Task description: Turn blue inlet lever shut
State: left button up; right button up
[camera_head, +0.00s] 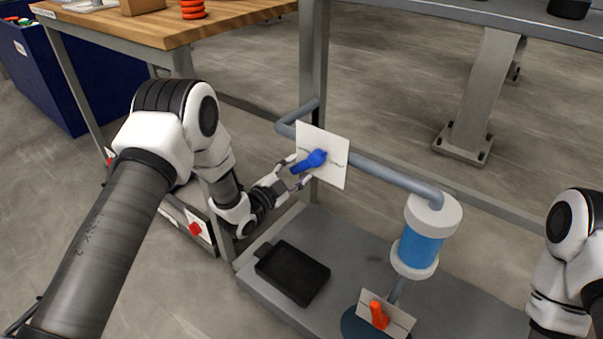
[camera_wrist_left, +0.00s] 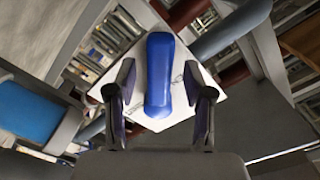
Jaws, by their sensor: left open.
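The blue inlet lever (camera_head: 311,161) is mounted in front of a white plate (camera_head: 335,148) on a grey-blue pipe. In the head view it points down and to the left from its pivot. My left gripper (camera_head: 290,174) is at the lever's free end. In the left wrist view the lever (camera_wrist_left: 159,75) stands upright between the two open fingers (camera_wrist_left: 160,100), with a gap on both sides. The white plate lies behind it. Of my right arm, only a part shows at the right edge of the head view; its gripper is out of view.
The pipe (camera_head: 400,179) runs right to a blue and white filter cylinder (camera_head: 420,240). Below are an orange lever (camera_head: 378,314) on a white plate and a black tray (camera_head: 292,273) on the grey base. A wooden table (camera_head: 215,27) stands behind left. A red knob (camera_head: 195,228) sits low left.

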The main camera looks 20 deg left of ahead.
pick_arm(q)
jog(key=x, duration=0.2)
jog(key=shift+w, duration=0.25)
grip_shut()
jog(key=shift+s+d+f, duration=0.1)
jog(key=shift+s+d+f+n+p, duration=0.15)
jog(key=shift+d+n+p, duration=0.1)
jog(key=shift+n, duration=0.4)
jog(key=shift+d+f+n+p, duration=0.15)
jog(key=shift+d+n+p, duration=0.05)
jog(key=shift+n, duration=0.45)
jog(key=s+d+n+p, duration=0.2)
jog(key=d+n+p, duration=0.5)
jog(key=n, duration=0.8)
jog(key=shift+s+r+p, duration=0.3)
jog(key=shift+r+p, duration=0.05)
jog(key=shift+p, duration=0.7)
jog(key=shift+d+n, duration=0.15)
jog(key=shift+n, duration=0.15)
